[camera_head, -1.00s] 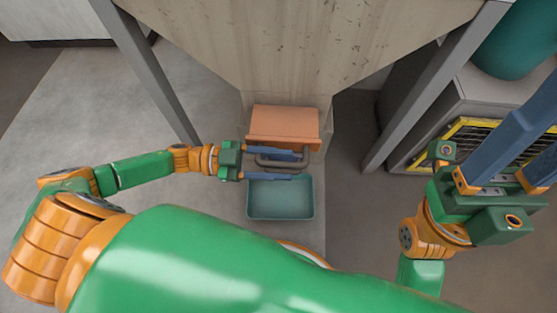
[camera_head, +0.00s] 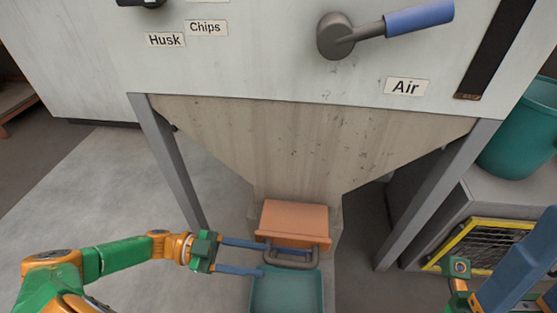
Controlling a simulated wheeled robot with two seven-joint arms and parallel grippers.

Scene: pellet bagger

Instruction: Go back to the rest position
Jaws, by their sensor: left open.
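My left gripper (camera_head: 262,258) is open at the lower middle, with its two blue fingers pointing right. Its fingertips are close to the left side of a grey handle (camera_head: 290,258) on an orange hatch (camera_head: 296,219) at the bottom of the hopper. The handle no longer lies deep between the fingers. My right gripper (camera_head: 515,283) is only partly in view at the lower right edge, with its blue fingers cut off by the frame.
A teal bin (camera_head: 287,292) stands below the hatch. The hopper (camera_head: 310,145) stands on grey legs, under a panel with a blue-handled lever (camera_head: 385,30) labelled Air. A yellow-framed grille (camera_head: 480,243) and a green bucket (camera_head: 525,130) are at the right.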

